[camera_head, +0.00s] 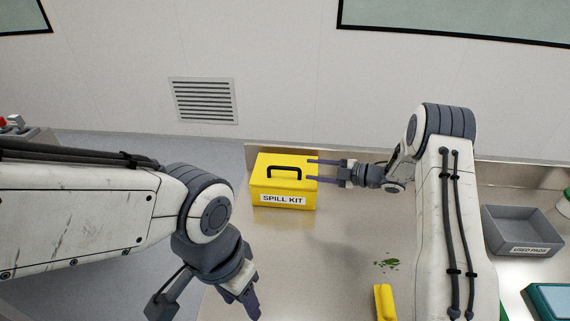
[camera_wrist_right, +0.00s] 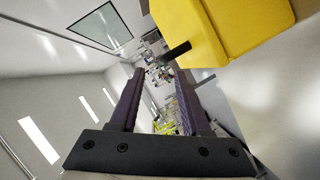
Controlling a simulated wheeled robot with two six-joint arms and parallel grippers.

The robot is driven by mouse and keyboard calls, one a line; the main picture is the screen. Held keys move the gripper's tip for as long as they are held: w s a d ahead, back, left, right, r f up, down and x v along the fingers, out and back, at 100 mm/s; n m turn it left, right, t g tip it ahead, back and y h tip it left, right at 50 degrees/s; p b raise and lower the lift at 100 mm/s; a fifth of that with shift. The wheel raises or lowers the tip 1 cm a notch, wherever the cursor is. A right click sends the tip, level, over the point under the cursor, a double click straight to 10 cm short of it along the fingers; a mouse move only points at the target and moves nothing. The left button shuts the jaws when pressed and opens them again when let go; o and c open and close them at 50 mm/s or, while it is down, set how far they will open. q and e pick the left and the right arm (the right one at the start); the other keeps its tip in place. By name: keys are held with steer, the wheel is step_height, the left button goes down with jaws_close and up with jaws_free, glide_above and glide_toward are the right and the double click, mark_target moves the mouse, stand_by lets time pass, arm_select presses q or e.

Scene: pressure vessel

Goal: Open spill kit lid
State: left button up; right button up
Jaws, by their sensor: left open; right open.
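The yellow spill kit box (camera_head: 262,190) sits on the metal bench near the back wall, labelled "SPILL KIT" on its front. Its lid looks shut, with a black handle (camera_head: 284,171) on top. My right gripper (camera_head: 309,170) is open at the box's right side, fingers pointing left toward it; I cannot tell whether they touch. In the right wrist view the yellow box (camera_wrist_right: 235,30) is at the upper right, and the open fingers (camera_wrist_right: 158,75) have nothing between them. My left gripper (camera_head: 252,305) is at the lower edge, open and away from the box, partly cut off.
A grey "USED PADS" tray (camera_head: 522,232) stands at the right. A green spill (camera_head: 387,263) and a yellow object (camera_head: 384,302) are on the bench near my right arm. The bench in front of the box is clear. The wall is behind.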

mark_target(290, 168)
steer(key=shift+s+a+f, duration=0.1)
steer(key=shift+s+f, duration=0.05)
steer(key=shift+s, duration=0.05)
steer(key=shift+w+a+n+p, duration=0.1)
steer(key=shift+a+n+p, duration=0.2)
steer(key=shift+a, duration=0.05)
steer(key=p+x, duration=0.3)
steer(key=x, duration=0.5)
steer(key=shift+a, duration=0.2)
steer(key=shift+w+a+f+p, duration=0.2)
steer(key=shift+w+a+p, duration=0.1)
steer(key=shift+a, duration=0.15)
jaws_close()
stand_by(0.4)
